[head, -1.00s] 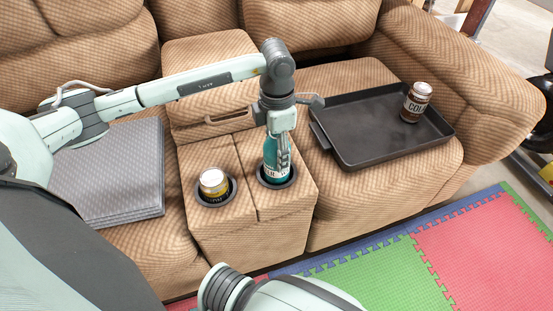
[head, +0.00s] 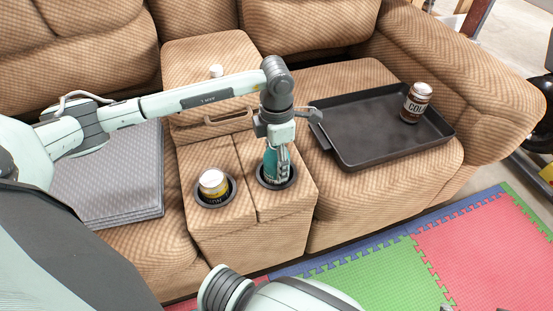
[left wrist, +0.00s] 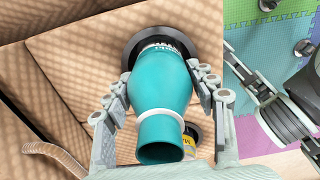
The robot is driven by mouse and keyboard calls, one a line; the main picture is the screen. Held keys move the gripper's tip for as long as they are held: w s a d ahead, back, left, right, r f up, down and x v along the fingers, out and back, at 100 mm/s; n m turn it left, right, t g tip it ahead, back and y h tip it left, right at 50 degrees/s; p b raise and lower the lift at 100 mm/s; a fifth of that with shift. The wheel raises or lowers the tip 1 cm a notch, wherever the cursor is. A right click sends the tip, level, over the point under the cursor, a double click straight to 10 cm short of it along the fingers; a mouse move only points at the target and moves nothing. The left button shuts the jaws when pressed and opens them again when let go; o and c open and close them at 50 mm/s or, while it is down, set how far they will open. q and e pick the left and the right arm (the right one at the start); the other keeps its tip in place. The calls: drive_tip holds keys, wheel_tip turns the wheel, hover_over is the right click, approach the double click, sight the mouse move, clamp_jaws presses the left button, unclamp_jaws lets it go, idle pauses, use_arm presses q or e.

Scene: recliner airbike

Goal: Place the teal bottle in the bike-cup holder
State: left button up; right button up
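The teal bottle (head: 271,166) stands in the right cup holder (head: 292,178) of the sofa console, its lower part inside the ring. In the left wrist view the bottle (left wrist: 160,90) shows its neck and white collar towards the camera, with the dark holder ring (left wrist: 131,45) around its far end. My left gripper (head: 279,165) is around the bottle from above, its fingers (left wrist: 162,82) against both sides. Of my right arm, links show at the bottom of the head view. Small grey tips (left wrist: 286,27) in the left wrist view may be its gripper.
A yellow can with a white top (head: 212,184) fills the left cup holder. A black tray (head: 365,130) holding a brown cola container (head: 415,102) lies on the right seat. A grey slab (head: 110,170) lies on the left seat. A small white item (head: 215,71) shows behind my arm.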

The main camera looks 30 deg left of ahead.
use_arm(q)
drive_tip(key=shift+o, duration=1.4)
use_arm(e)
drive_tip(key=shift+d, duration=0.1)
use_arm(q)
drive_tip(key=shift+r, duration=0.2)
wheel_tip(320, 180, up, 12)
drive_tip(key=shift+f+p, duration=0.15)
drive_tip(key=shift+p, duration=0.25)
use_arm(e)
drive_tip(key=shift+m+g+h, duration=0.3)
drive_tip(key=shift+g+h, duration=0.1)
drive_tip(key=shift+g, duration=0.5)
drive_tip(key=s+d, duration=0.1)
drive_tip(key=s, duration=0.1)
drive_tip(key=s+d, duration=0.1)
drive_tip(key=shift+s+d+f, duration=0.35)
